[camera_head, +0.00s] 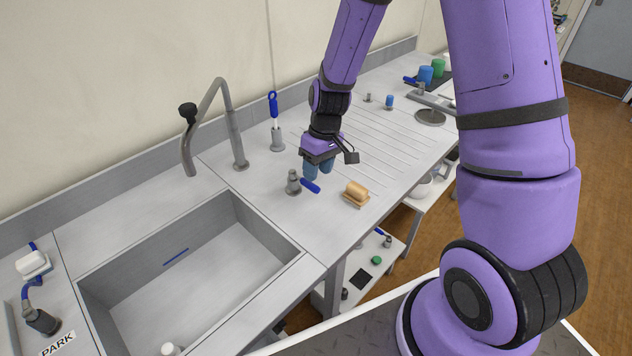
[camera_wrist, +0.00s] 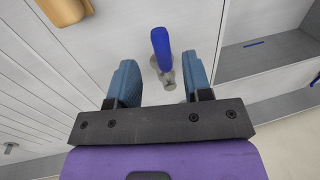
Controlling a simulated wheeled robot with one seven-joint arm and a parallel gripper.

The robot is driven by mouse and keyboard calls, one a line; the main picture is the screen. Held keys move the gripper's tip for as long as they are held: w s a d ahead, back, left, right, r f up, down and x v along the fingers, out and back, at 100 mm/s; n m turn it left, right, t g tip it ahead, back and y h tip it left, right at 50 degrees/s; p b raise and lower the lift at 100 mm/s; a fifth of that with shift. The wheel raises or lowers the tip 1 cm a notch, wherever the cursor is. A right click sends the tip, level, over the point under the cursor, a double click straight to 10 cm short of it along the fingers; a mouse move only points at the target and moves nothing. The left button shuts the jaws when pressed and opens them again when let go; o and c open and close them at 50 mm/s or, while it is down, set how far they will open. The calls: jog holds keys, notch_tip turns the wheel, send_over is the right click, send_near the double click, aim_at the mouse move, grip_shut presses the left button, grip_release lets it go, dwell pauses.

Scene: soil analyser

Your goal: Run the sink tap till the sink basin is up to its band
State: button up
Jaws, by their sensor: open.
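The sink basin (camera_head: 215,288) is a grey recess at the lower left; its floor shows bare grey, with no water visible. A short blue band (camera_head: 176,257) marks its back wall and shows in the wrist view (camera_wrist: 254,43). The tall grey spout (camera_head: 215,100) stands behind the basin, with no stream visible. The tap valve (camera_head: 293,183) is a grey stub with a blue lever (camera_head: 311,186) on the counter right of the basin. My gripper (camera_head: 318,170) is open and empty above the counter by the lever. In the wrist view, the lever (camera_wrist: 160,42) lies ahead between the blue fingers (camera_wrist: 160,78).
A tan block (camera_head: 356,191) sits close to the right of the lever. A blue-handled brush (camera_head: 274,115) stands in a holder behind. A white-topped item (camera_head: 34,264) and a "PARK" label (camera_head: 58,343) are at the left. The ribbed drainboard (camera_head: 375,140) is mostly clear.

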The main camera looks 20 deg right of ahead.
aim_at(305, 182)
jog(key=shift+s+a+f, duration=0.1)
jog(key=shift+a+f, duration=0.1)
jog(key=shift+f, duration=0.9)
jog(key=shift+s+a+f, duration=0.1)
jog(key=shift+a+f, duration=0.1)
jog(key=shift+f, duration=0.85)
grip_shut()
